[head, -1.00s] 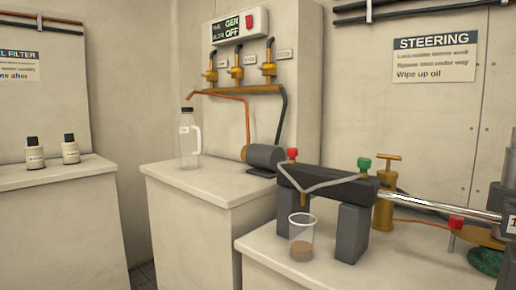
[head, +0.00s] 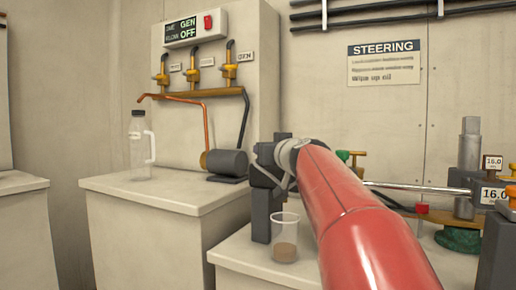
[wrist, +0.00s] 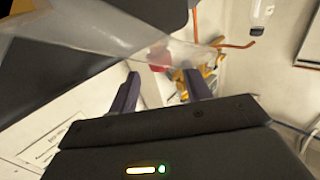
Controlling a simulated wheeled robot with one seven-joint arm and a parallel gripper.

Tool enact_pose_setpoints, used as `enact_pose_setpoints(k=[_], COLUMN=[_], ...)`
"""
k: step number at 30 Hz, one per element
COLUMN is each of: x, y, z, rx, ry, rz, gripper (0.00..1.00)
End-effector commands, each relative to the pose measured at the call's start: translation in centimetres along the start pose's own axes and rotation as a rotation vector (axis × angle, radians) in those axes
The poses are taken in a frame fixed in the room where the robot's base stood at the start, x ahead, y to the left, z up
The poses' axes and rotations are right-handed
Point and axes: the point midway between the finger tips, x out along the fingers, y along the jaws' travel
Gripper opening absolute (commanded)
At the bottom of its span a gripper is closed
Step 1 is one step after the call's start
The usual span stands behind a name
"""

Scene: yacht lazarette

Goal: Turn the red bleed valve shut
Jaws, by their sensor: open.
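My gripper (wrist: 162,88) is open, its two fingers apart in the wrist view. A red knob (wrist: 158,58) shows beyond and between the fingertips, blurred and partly behind a translucent band; it appears to be the red bleed valve. I see no contact with it. A clear cup (head: 285,240) with brown liquid stands below.
A clear bottle (head: 140,150) and a dark motor (head: 226,162) stand on the left cabinet. A shiny rod (head: 415,187) runs right, past another red part (head: 422,208). The wall bears a STEERING sign (head: 384,63).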

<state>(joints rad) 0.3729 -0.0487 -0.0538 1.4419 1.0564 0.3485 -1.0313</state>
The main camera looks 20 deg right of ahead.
Motion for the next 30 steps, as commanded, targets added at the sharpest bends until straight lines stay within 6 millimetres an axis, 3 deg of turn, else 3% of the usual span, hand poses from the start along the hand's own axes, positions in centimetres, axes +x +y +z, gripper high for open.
enact_pose_setpoints(k=[3, 8, 19, 28, 30], x=[2.0, 3.8, 4.3, 4.3, 4.3], y=[0.0, -0.1, -0.1, -0.1, -0.1], z=[-0.1, -0.1, 0.0, 0.0, 0.0], rx=[-0.001, 0.000, 0.000, 0.000, 0.000], ry=[-0.002, -0.002, -0.001, -0.001, -0.001], rz=[-0.001, -0.002, -0.002, -0.002, -0.002], gripper=[0.48, 0.48, 0.47, 0.08, 0.06])
